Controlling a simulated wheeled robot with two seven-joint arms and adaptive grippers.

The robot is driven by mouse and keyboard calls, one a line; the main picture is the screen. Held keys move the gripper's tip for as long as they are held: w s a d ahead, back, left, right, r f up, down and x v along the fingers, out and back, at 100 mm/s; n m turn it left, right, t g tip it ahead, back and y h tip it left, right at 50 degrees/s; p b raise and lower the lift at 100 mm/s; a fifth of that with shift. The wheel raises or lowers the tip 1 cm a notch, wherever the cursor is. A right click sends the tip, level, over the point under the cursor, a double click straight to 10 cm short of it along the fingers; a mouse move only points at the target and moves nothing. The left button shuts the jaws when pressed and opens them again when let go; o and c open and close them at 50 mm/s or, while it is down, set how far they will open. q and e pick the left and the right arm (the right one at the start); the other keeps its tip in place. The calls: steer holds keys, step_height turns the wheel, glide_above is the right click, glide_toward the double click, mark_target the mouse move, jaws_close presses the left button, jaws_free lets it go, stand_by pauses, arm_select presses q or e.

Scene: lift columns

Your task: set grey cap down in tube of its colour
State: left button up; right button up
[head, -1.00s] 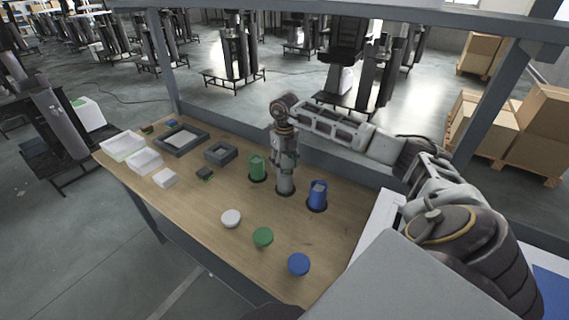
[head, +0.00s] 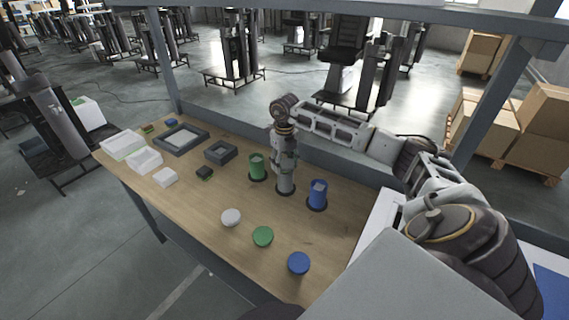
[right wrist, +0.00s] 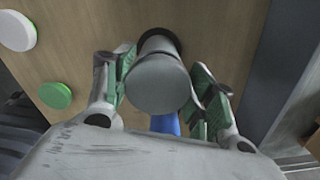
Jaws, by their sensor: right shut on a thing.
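My right gripper (head: 285,158) points straight down over the grey tube (head: 285,185), which stands between the green tube (head: 257,168) and the blue tube (head: 317,194). In the right wrist view, the gripper's green-padded fingers (right wrist: 162,88) are on both sides of the round grey cap (right wrist: 158,84), shut on it. The cap is in line with the grey tube, whose dark base ring (right wrist: 160,34) shows behind it. The cap hides the tube's mouth, so I cannot tell whether it is seated. The blue tube also shows in the right wrist view (right wrist: 165,124). My left gripper is not in view.
A white cap (head: 231,217), a green cap (head: 263,236) and a blue cap (head: 298,263) lie along the table's near side. White trays (head: 123,145) and dark grey trays (head: 181,139) stand on the left. A grey frame rail runs behind the tubes.

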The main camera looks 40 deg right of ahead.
steer(key=shift+f, duration=0.3)
stand_by(0.9)
steer(key=o, duration=1.1)
steer(key=shift+r, duration=0.1)
steer(key=shift+r+p, duration=2.1)
steer(key=shift+r, duration=1.35)
steer(key=shift+f, duration=0.1)
